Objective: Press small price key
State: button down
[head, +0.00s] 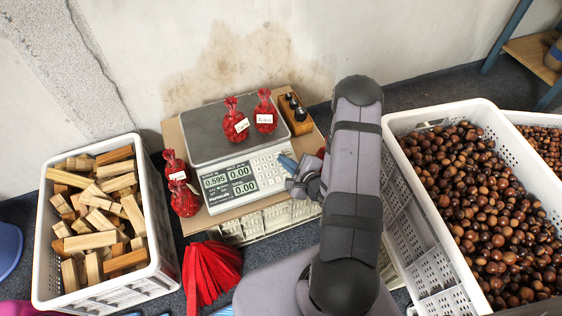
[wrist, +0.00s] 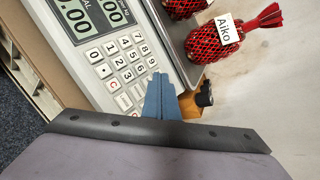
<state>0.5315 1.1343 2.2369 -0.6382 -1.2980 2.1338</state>
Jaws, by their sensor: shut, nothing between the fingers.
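The scale (head: 226,160) stands on a board, with a white keypad (head: 268,168) right of its displays, which read 0.595, 0.00 and 0.00. In the wrist view the keypad (wrist: 122,72) shows number keys and several other keys. My gripper (head: 290,165) is shut and empty at the keypad's right side. In the wrist view its blue fingers (wrist: 157,78) lie over the keypad's edge near the 9 key and hide some keys. I cannot tell whether the fingertips touch a key. The small price key cannot be made out.
Two red net bags (head: 236,126) with name tags lie on the scale's plate. A wooden block with black knobs (head: 296,114) stands right of it. A crate of wood pieces (head: 42,262) is left, a crate of chestnuts (head: 408,196) right. Red nets (head: 208,270) hang in front.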

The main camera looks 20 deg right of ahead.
jog(key=shift+w+f, duration=0.2)
jog(key=shift+f, duration=0.4)
dwell(0.6)
jog(key=shift+r, duration=0.1)
dwell(0.4)
jog(key=shift+s+r+p, duration=0.25)
jog(key=shift+r+p, duration=0.35)
jog(key=shift+r, duration=0.05)
jog(key=r+p, duration=0.1)
jog(key=s+r+p, duration=0.1)
jog(key=r+p, duration=0.2)
jog(key=p, duration=0.1)
jog(key=shift+s+r, duration=0.3)
jog(key=shift+r, duration=0.1)
dwell(0.7)
